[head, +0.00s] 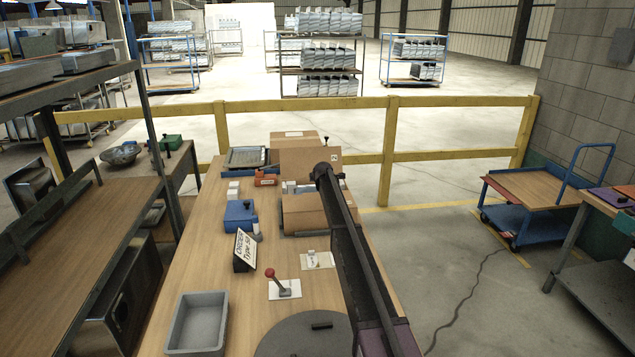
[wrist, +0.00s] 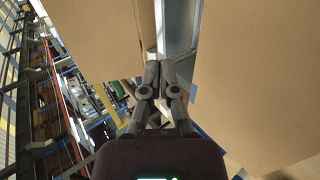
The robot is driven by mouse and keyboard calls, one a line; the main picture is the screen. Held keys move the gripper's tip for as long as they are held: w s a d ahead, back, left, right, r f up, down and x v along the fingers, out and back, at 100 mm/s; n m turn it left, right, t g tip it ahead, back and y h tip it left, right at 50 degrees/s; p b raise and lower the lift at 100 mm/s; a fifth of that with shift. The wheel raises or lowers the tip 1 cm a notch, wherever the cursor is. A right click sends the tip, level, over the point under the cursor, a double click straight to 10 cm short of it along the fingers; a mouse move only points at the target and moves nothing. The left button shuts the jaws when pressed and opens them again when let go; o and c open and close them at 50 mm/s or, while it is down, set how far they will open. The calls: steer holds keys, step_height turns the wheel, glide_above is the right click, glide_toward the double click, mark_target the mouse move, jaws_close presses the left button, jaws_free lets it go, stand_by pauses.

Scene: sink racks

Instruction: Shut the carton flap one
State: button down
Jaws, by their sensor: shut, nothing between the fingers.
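The brown cardboard carton (head: 303,213) stands on the wooden bench in the head view. A brown flap with a small label (head: 300,163) stands up at its far side. My arm covers the carton's right side, so any flap there is hidden. In the wrist view, large brown cardboard panels fill the left (wrist: 100,35) and right (wrist: 255,75), with a grey strip between them. My gripper (wrist: 160,64) is shut and empty, its tips by the gap between the panels. I cannot tell whether it touches cardboard. Its fingers cannot be made out in the head view.
The bench holds a blue box (head: 240,215), a sign (head: 244,250), a red-knobbed lever (head: 272,274), a grey tray (head: 197,322) and a dark round plate (head: 300,335). A yellow rail (head: 390,150) runs behind the bench.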

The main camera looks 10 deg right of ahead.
step_height(320, 180, up, 8)
steer(key=p, duration=0.7)
steer(key=shift+d, duration=0.1)
stand_by(0.3)
steer(key=s+f+m+g, duration=0.2)
steer(key=s+m, duration=0.4)
steer(key=s, duration=1.7)
steer(key=s+f+m+g, duration=0.3)
steer(key=s+m+g, duration=0.2)
steer(key=s, duration=1.8)
steer(key=s+f+m+g, duration=0.2)
steer(key=s+m, duration=0.5)
steer(key=s, duration=1.7)
steer(key=shift+a+f+g, duration=0.15)
steer(key=shift+a+g, duration=0.05)
steer(key=shift+g, duration=0.6)
steer(key=shift+p, duration=0.3)
step_height(320, 180, up, 10)
steer(key=p, duration=1)
steer(key=shift+r, duration=0.25)
steer(key=shift+f, duration=0.1)
